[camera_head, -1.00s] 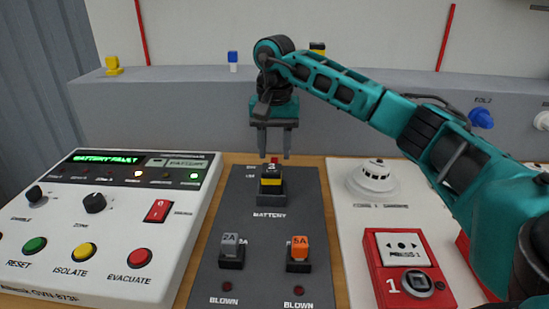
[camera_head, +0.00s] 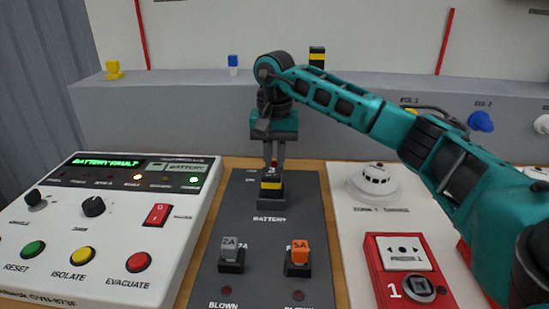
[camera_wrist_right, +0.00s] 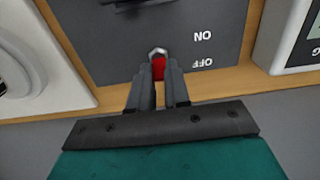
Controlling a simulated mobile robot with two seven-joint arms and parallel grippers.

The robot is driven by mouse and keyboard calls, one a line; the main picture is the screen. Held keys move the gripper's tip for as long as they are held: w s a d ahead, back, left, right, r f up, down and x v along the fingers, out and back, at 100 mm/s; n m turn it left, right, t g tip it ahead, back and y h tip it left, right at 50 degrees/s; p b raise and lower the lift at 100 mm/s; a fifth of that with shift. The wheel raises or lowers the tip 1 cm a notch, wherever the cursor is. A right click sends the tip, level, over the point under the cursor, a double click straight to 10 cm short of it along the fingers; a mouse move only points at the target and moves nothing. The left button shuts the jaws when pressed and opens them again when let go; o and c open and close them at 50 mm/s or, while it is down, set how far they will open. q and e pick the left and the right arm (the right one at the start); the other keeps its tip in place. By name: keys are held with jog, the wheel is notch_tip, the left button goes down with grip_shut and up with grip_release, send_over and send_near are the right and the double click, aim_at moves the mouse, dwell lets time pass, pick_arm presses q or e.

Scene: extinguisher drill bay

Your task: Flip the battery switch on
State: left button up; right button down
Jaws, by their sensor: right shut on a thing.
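The battery switch is a small lever with a red tip (camera_wrist_right: 158,68) and a metal nut at its base, on the far end of the dark panel (camera_head: 313,210). The OFF mark is on the side nearer the wrist in the right wrist view, ON farther. The red tip lies beside OFF, though perspective makes its lean hard to judge. My right gripper (camera_head: 275,163) is shut on the red tip, one finger on each side. In the head view the fingers mostly hide the lever. My left gripper is not in view.
A black-and-yellow fuse (camera_head: 271,186) stands just in front of the switch. Grey (camera_head: 230,248) and orange (camera_head: 299,250) fuses sit nearer. The alarm panel (camera_head: 120,215) is left, its display reading battery fault. A smoke detector (camera_head: 375,179) and red call point (camera_head: 405,262) are right.

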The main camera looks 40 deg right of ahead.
jog(key=shift+s+a+t+h+b, duration=0.15)
jog(key=shift+s+t+h+b, duration=0.1)
jog(key=shift+t+h, duration=0.25)
jog(key=shift+s+a+t+h+b, duration=0.15)
jog(key=shift+s+t+h+b, duration=0.1)
jog(key=shift+t+h, duration=0.25)
jog(key=shift+s+a+f+t+h+b, duration=0.15)
jog(key=shift+s+a+t+h+b, duration=0.1)
jog(key=shift+t+h+b, duration=0.5)
jog(key=shift+a+t, duration=0.1)
jog(key=shift+t, duration=0.35)
jog(key=c, duration=1.1)
grip_release()
jog(key=shift+s, duration=0.1)
jog(key=shift+r, duration=0.2)
